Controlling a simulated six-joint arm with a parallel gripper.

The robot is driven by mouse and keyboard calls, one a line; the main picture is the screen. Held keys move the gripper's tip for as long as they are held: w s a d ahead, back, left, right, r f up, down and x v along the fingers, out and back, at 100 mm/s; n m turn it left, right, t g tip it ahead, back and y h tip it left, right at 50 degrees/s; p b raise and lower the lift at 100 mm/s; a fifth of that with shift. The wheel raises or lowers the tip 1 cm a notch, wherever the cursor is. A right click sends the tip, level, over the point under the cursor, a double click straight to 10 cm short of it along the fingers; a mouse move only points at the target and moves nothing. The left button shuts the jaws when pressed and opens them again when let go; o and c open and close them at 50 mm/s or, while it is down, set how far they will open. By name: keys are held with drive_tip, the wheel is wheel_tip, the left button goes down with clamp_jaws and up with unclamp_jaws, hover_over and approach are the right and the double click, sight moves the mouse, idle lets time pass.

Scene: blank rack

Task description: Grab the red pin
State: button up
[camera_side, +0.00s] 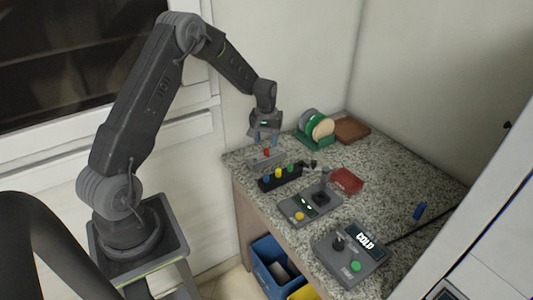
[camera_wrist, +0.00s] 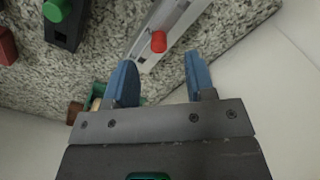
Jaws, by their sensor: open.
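The red pin (camera_side: 266,152) stands in a light grey rack (camera_side: 252,163) near the far left edge of the granite counter. In the wrist view the red pin (camera_wrist: 158,42) shows from above as a red round-ended peg at the end part of the grey rack (camera_wrist: 178,20). My gripper (camera_side: 266,142) is over the rack, pointing down, with its blue fingers just above the pin. In the wrist view my gripper (camera_wrist: 160,78) is open and empty, and the pin appears just beyond the gap between the fingertips, apart from both.
A dark rack (camera_side: 268,187) with blue, yellow and green pins stands in front. Behind are a green holder with discs (camera_side: 318,127) and a brown block (camera_side: 352,130). The counter's edge is close.

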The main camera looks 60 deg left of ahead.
sight(267, 150)
wheel_tip(267, 150, down, 4)
drive_tip(key=shift+f, duration=0.25)
clamp_jaws()
idle(0.4)
